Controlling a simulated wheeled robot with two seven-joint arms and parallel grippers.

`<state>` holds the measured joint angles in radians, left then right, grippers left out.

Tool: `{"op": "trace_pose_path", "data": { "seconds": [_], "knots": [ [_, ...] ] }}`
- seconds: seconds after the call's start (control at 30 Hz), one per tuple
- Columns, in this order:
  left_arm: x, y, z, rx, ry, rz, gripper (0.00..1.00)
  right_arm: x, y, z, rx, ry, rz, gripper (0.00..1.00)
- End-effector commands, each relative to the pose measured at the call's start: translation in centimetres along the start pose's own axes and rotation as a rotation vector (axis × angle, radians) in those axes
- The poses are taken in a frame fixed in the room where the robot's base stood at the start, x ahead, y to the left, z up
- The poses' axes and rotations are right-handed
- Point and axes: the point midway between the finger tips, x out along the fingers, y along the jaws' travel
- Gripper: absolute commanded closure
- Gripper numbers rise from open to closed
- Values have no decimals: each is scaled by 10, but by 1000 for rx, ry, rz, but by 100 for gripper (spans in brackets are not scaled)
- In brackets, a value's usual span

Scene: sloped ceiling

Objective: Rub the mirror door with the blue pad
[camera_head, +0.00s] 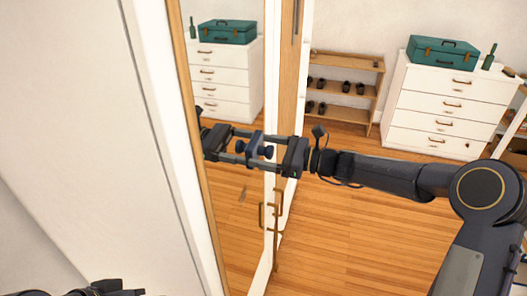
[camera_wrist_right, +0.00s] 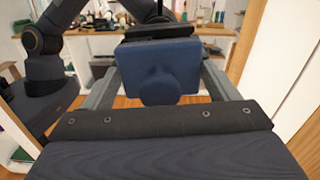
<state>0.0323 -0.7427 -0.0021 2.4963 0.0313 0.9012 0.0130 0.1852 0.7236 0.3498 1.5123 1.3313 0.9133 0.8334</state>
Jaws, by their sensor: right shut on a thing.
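The mirror door (camera_head: 232,225) stands upright at the left of the head view, in a wooden frame. My right gripper (camera_head: 271,151) reaches in from the right and is shut on the blue pad (camera_head: 257,145). The pad is dark blue with a round knob facing my wrist, held between both fingers in the right wrist view (camera_wrist_right: 158,72). Its flat face is at or very near the glass; I cannot tell if it touches. The gripper's reflection shows to its left. Part of my left arm's end (camera_head: 105,290) shows at the bottom left, its fingers unclear.
A white dresser (camera_head: 430,135) with a green case (camera_head: 443,52) and bottle (camera_head: 489,56) on top stands at the back right. A wooden shoe shelf (camera_head: 345,82) is beside it. A brass handle (camera_head: 278,205) is at the door's edge. The wooden floor (camera_head: 350,240) is clear.

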Motion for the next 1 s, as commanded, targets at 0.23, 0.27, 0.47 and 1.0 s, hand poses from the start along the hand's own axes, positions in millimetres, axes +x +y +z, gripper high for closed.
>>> {"op": "trace_pose_path", "data": {
  "seconds": [0.23,0.27,0.47,1.0],
  "knots": [
    [0,0,0,0,0,0,64,0,0,0,0,0,0,37],
    [0,0,0,0,0,0,64,-1,0,0,0,0,0,37],
    [-1,0,0,0,0,0,64,-17,-1,0,-1,1,-2,37],
    [-4,2,-2,0,0,0,64,-60,0,0,-1,1,0,37]
  ]
}}
